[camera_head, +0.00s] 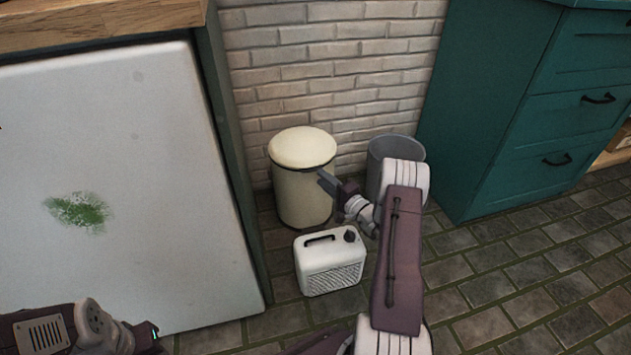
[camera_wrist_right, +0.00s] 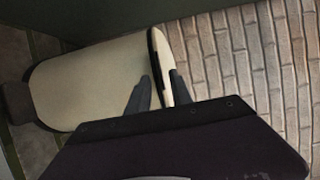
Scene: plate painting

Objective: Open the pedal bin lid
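The cream pedal bin (camera_head: 303,198) stands upright against the brick wall, its domed lid (camera_head: 302,147) down. In the right wrist view the bin (camera_wrist_right: 92,88) appears on its side, with a dark seam between its body and the lid (camera_wrist_right: 166,50). My right gripper (camera_head: 323,179) is at the bin's right side, near the lid's edge. In the wrist view its fingers (camera_wrist_right: 160,88) are apart, one over the body side and one past the lid's top. I cannot tell whether they touch it.
A white canister (camera_head: 330,265) stands on the tiled floor in front of the bin. A grey open bin (camera_head: 381,160) stands behind my right arm. A white panel (camera_head: 110,190) is at left, teal drawers (camera_head: 545,130) at right. Open floor lies at lower right.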

